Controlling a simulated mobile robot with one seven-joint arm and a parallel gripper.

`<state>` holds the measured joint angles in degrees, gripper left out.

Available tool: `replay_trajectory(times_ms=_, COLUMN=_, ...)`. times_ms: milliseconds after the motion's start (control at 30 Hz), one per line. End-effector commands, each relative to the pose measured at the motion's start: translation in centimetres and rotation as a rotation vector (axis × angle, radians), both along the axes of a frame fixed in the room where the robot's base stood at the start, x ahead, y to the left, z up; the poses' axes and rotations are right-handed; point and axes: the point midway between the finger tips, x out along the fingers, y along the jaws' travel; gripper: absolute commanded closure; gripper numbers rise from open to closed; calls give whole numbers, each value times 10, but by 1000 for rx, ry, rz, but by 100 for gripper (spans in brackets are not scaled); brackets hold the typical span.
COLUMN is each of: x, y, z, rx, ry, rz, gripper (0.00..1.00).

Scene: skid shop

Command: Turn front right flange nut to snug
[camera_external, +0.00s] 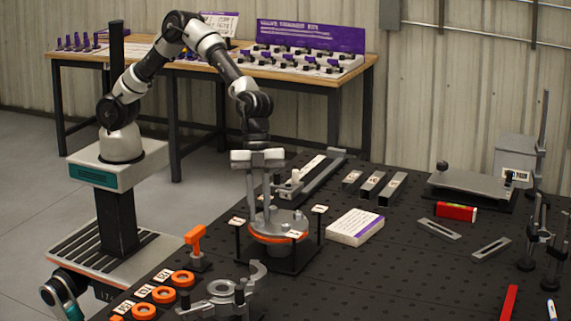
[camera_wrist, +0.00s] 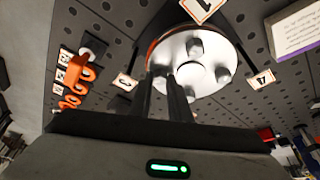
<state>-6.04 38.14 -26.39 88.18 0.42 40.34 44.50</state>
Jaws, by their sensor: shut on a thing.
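A round grey flange (camera_external: 280,231) with an orange ring under its rim sits on a black stand on the dark bench. Several nuts or studs stand on its top face. In the wrist view the flange (camera_wrist: 216,47) shows as a bright disc, with one nut (camera_wrist: 195,47) and another nut (camera_wrist: 222,73) in the clear. My gripper (camera_external: 261,222) points down from above at the flange's left part. In the wrist view my gripper (camera_wrist: 162,97) is shut on a flange nut, which its fingers mostly hide. I cannot tell how far that nut is turned.
Numbered tags stand around the flange, one tag (camera_external: 319,210) at its right. A grey clamp-like part (camera_external: 222,289) is in front. A white and purple box (camera_external: 355,227) is at the right.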

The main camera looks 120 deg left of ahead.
Motion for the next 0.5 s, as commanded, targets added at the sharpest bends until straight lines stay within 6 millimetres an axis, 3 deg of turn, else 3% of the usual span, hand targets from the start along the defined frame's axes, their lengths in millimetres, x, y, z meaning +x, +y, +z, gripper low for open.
replay_trajectory(times_ms=167, x=1, y=1, z=2, rx=1, ry=-3, rz=1, gripper=100)
replay_trajectory(times_ms=200, x=1, y=1, z=2, rx=1, ry=-3, rz=1, gripper=76)
replay_trajectory(times_ms=267, x=1, y=1, z=2, rx=0, ry=-3, rz=2, gripper=66)
replay_trajectory(times_ms=500, x=2, y=2, z=1, rx=1, ry=-6, rz=5, gripper=64)
